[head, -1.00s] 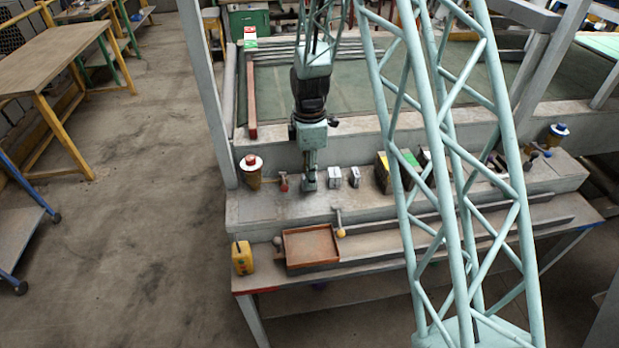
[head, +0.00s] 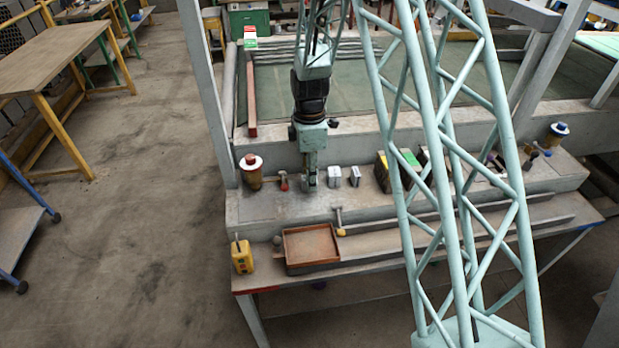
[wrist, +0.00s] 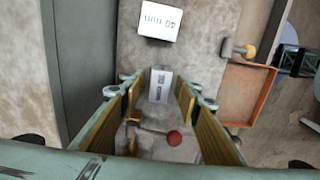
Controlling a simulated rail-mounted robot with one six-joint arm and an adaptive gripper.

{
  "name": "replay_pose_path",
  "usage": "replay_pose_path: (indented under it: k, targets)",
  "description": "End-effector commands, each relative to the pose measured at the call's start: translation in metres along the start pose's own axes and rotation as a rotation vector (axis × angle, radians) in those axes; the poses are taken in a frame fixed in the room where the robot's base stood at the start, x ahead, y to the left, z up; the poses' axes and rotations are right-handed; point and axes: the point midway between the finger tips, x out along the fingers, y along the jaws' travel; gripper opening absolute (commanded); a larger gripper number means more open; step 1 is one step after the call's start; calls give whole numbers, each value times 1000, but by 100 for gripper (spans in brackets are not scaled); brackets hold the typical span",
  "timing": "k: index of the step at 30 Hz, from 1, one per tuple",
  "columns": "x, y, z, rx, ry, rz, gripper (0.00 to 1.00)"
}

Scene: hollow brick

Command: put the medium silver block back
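A silver block with a mark that seems to read 30 mm (wrist: 160,86) stands on the grey ledge (head: 400,208) in the wrist view. It lies between the fingertips of my gripper (wrist: 161,92), with a narrow gap on each side. My gripper is open and points straight down. In the head view my gripper (head: 310,182) is low at the ledge, left of two small silver blocks, a nearer one (head: 334,176) and a smaller-looking one (head: 354,176). The nearer one seems to be the larger marked block (wrist: 160,20) at the top of the wrist view.
A red-headed tool (head: 284,182) and a brown pot with a white-and-red top (head: 251,172) stand left of my gripper. A yellow-ended mallet (head: 340,228) and brown tray (head: 311,246) are in front. Darker boxes (head: 383,172) stand to the right. A yellow box (head: 242,258) sits left.

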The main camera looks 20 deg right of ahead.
Motion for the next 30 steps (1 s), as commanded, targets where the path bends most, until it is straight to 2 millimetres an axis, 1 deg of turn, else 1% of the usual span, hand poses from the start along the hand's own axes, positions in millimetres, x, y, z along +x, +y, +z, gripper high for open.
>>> replay_pose_path:
  k: [7, 11, 17, 30]
  targets:
    - [-3, 0, 0, 0, 0, 0, 30]
    - [-10, 1, 0, 0, 0, 2, 30]
    - [-29, 1, 0, 0, 0, 2, 30]
    - [-82, 0, 0, 0, 0, 1, 30]
